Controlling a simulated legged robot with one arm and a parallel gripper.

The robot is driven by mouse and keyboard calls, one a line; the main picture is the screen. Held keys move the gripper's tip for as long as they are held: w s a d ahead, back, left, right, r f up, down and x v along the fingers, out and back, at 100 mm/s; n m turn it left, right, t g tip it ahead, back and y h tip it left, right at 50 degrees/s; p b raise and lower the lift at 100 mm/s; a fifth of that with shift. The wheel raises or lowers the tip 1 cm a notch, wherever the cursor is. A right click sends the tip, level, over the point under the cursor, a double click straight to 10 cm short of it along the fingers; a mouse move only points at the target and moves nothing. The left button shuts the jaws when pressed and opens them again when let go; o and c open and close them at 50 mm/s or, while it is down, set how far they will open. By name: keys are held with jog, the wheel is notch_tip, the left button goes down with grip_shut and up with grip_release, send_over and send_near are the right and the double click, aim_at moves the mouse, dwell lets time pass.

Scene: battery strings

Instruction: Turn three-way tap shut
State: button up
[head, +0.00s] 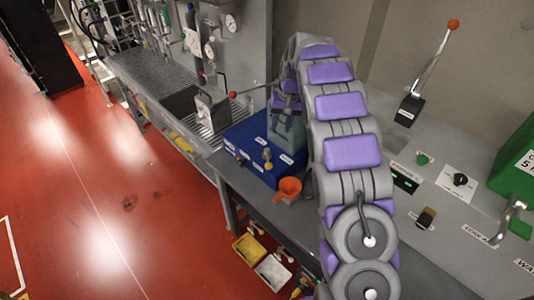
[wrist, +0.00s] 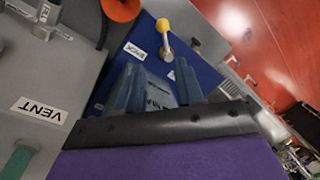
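A small tap with a yellow ball-ended lever (wrist: 163,26) stands on a blue panel (wrist: 200,38) in the wrist view. I take it to be the three-way tap; its yellow part also shows in the head view (head: 267,155). White labels lie on the panel around it. My gripper (wrist: 158,82) is open, its two blue-grey fingers apart over the panel. The lever is beyond the fingertips, and they do not appear to touch it. A pale grey-blue shape with dark lettering shows between the fingers; I cannot tell what it is. In the head view my gripper (head: 286,130) is partly behind my arm.
An orange funnel (head: 288,187) stands beside the blue panel. A red-knobbed lever (head: 232,95) rises behind it. The grey bench on the right carries an orange-knobbed lever (head: 452,25), a black dial (head: 460,180) and a green box (head: 518,160). Red floor lies open at left.

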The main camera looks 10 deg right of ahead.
aim_at(268, 159)
jog(key=w+a+f, duration=0.1)
jog(key=f, duration=0.5)
jog(key=a+f, duration=0.1)
jog(key=f, duration=0.5)
jog(key=w+a+f, duration=0.1)
jog(key=f, duration=0.5)
jog(key=shift+w+a+f, duration=0.1)
jog(key=shift+w+a, duration=0.15)
jog(key=shift+w, duration=0.1)
jog(key=shift+c, duration=0.3)
grip_shut()
dwell(0.5)
